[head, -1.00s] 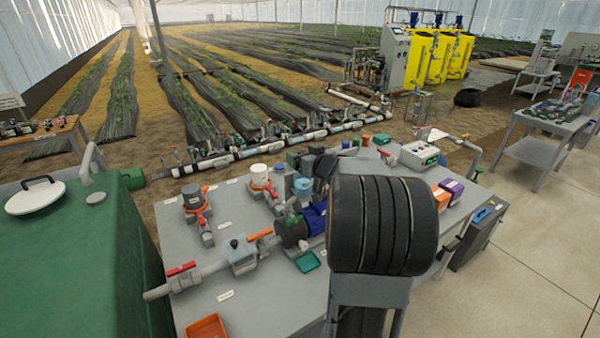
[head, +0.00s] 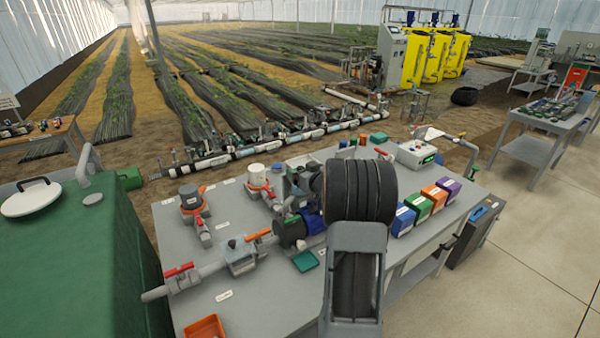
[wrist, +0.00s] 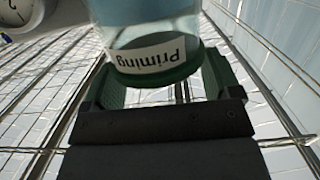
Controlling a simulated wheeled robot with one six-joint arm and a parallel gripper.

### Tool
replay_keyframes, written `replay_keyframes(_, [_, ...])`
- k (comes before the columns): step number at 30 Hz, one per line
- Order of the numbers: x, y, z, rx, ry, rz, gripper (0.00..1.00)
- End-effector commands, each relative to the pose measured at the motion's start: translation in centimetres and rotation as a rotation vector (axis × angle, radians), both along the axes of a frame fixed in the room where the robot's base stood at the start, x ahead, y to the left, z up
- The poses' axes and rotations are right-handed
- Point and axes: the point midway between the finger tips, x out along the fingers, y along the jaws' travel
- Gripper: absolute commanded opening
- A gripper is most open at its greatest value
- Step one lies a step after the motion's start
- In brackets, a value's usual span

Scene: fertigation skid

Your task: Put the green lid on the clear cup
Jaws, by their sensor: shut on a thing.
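The clear cup (wrist: 150,32) carries a white label reading "Priming", upside down in the wrist view, and holds something light blue. The green lid (wrist: 155,78) lies across the cup's mouth end, between the fingers of my gripper (wrist: 165,82). My gripper is shut on the lid. Lid and cup look lined up; whether the lid is seated or just above the rim I cannot tell. In the head view my gripper (head: 302,182) is over the pump area of the grey bench, partly behind my arm. The cup and lid are not discernible there.
The grey bench (head: 255,300) carries pipes and red-handled valves. A dark and blue pump (head: 290,232) is close below my gripper. Several coloured boxes (head: 420,207) stand to the right. A gauge (wrist: 20,12) is beside the cup. Trays lie at the front.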

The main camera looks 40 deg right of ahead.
Motion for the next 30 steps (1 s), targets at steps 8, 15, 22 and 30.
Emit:
replay_keyframes(8, [0.0, 0.0, -0.2, 0.0, 0.0, 0.0, 0.61])
replay_keyframes(15, [0.0, 0.0, -0.3, 0.0, 0.0, 0.0, 0.97])
replay_keyframes(22, [0.0, 0.0, -0.3, 0.0, 0.0, 0.0, 1.0])
replay_keyframes(30, [-2.3, 0.0, 0.4, -0.001, -0.002, -0.003, 1.0])
